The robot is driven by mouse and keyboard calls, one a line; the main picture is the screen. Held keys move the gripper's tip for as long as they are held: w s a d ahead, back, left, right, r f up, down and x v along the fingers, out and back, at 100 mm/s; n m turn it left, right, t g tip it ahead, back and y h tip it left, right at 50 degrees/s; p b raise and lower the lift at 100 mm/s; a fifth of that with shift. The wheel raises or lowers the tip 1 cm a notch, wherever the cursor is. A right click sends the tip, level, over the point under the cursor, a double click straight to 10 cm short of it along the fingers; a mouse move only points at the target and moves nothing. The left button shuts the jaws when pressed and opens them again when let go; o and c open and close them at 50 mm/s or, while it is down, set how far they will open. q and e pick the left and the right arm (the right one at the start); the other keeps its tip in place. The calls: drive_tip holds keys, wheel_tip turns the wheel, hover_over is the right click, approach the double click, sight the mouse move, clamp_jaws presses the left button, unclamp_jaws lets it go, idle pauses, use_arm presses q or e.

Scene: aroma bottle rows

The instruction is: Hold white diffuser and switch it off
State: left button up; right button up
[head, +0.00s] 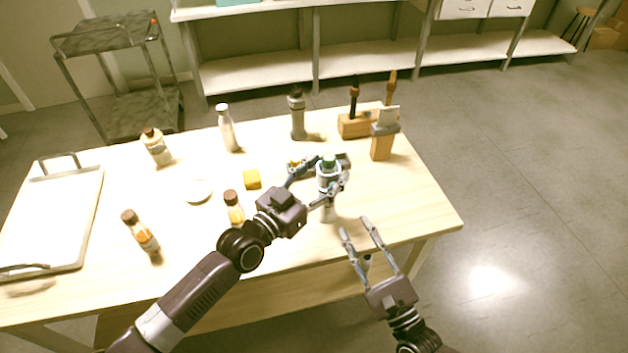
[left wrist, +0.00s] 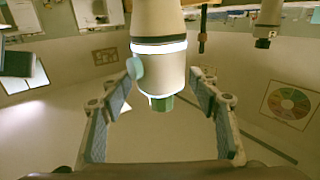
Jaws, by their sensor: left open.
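The white diffuser (head: 328,184) stands upright near the front right of the table, with a green top. In the left wrist view the diffuser (left wrist: 160,72) appears upside down, with a bright white glowing ring and a pale teal round spot on its side. My left gripper (head: 331,174) is open, its fingers on either side of the diffuser's upper part. In the left wrist view gaps show between the fingers and the diffuser. My right gripper (head: 361,229) is open and empty, just in front of the table's front edge, below and right of the diffuser.
Behind stand a grey bottle (head: 297,115), a white bottle (head: 228,130) and wooden blocks (head: 382,146). A white tray (head: 50,222) is at far left. The table's right front corner is clear.

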use_arm(q)
drive_tip(key=shift+x, duration=1)
drive_tip(key=c, duration=1.2)
drive_tip(key=shift+c, duration=0.9)
use_arm(e)
drive_tip(key=shift+c, duration=0.6)
clamp_jaws()
